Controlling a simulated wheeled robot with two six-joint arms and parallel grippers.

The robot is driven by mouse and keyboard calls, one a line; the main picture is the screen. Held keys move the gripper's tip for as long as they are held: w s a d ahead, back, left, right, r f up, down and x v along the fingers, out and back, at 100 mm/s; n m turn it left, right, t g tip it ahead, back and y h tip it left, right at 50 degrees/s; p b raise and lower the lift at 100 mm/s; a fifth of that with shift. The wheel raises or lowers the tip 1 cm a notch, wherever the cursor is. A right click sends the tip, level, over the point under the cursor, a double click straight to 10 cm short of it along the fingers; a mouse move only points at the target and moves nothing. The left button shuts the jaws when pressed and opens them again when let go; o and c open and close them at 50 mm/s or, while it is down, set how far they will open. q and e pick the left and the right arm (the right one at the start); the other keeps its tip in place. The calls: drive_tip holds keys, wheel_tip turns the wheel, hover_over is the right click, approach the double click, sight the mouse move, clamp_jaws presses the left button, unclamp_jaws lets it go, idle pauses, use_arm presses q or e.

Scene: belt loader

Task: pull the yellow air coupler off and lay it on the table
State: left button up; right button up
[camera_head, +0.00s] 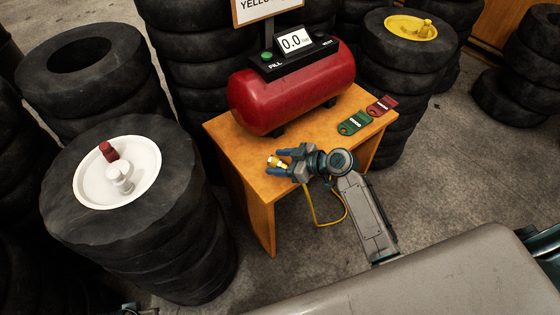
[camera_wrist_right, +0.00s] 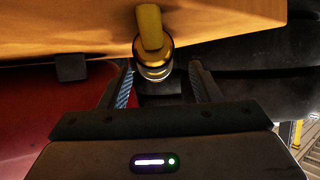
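The yellow air coupler (camera_head: 274,162) with a metal end shows at my right gripper (camera_head: 282,163), over the front left part of the wooden table (camera_head: 232,146). In the right wrist view the coupler (camera_wrist_right: 151,35) lies between the tips of my right gripper (camera_wrist_right: 163,80), with the fingers apart and a visible gap on the right. I cannot tell whether it touches the table. A yellow hose (camera_head: 318,221) loops below the table's front edge.
A red air tank (camera_head: 290,95) with a 0.0 gauge (camera_head: 294,41) stands on the table. Tire stacks with a white rim (camera_head: 117,173) and a yellow rim (camera_head: 411,27) flank the table. The table's front left is clear.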

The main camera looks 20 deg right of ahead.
drive_tip(key=shift+s+d, duration=0.15)
drive_tip(key=shift+d, duration=0.1)
use_arm(q)
drive_tip(key=shift+b+v, duration=0.35)
drive_tip(key=shift+v, duration=0.8)
use_arm(e)
drive_tip(key=v, duration=1)
use_arm(q)
drive_tip(key=shift+w, duration=0.15)
use_arm(e)
drive_tip(key=shift+s+r, duration=0.1)
drive_tip(key=shift+s, duration=0.05)
